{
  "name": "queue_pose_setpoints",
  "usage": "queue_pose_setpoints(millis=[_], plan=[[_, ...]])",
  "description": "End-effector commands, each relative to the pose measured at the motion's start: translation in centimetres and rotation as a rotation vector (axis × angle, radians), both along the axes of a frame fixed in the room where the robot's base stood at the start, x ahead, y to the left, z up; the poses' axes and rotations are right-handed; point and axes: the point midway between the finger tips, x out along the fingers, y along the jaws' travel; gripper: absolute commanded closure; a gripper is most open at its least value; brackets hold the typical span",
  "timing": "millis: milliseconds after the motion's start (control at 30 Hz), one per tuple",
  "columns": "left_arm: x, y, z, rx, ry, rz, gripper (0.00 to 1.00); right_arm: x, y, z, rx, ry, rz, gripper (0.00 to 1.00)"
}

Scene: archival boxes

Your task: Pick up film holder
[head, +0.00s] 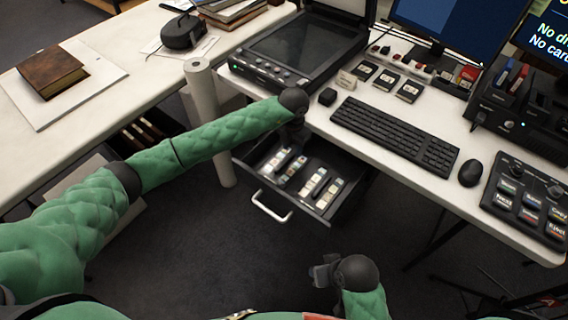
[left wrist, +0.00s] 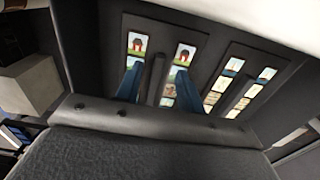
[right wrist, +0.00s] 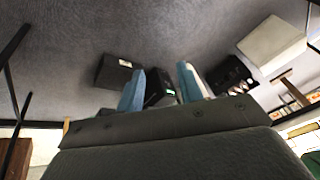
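Two dark film holders, each with small colour film frames in two rows and a raised bar between them, lie in the open drawer (head: 345,205). The left holder (head: 292,165) also shows in the left wrist view (left wrist: 195,48); the right holder (head: 322,187) also shows there (left wrist: 265,72). My left gripper (head: 297,135) is over the left part of the drawer, pointing down. Its blue fingers (left wrist: 158,85) are apart, one on each side of the left holder's bar. Contact cannot be made out. My right gripper (head: 324,272) is low in front of the desk, open and empty (right wrist: 163,88).
The drawer's light handle (head: 271,208) faces me. Above it, the desk bears a flatbed scanner (head: 290,50), a keyboard (head: 395,137) and a mouse (head: 470,173). A pale roll (head: 203,95) stands left of the drawer. The floor in front is clear.

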Motion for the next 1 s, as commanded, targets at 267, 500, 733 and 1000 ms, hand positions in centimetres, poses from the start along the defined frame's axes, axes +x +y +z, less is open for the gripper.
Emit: queue_pose_setpoints(millis=[267,500,733,1000], plan=[[0.1,0.2,-3.0,0.0,0.0,0.001,0.62,-0.4,-1.3,1.2,-0.029,0.03,-0.01,0.64],[0.1,0.2,-3.1,-0.001,-0.001,0.001,0.72,-0.5,-1.4,1.1,-0.031,0.033,-0.01,0.64],[0.1,0.2,-3.1,-0.001,-0.001,0.001,1.0,-0.5,-1.3,1.1,-0.029,0.031,-0.009,0.64],[0.1,0.2,-2.8,-0.001,-0.002,0.001,1.0,-0.4,-1.2,1.2,-0.026,0.028,-0.009,0.64]])
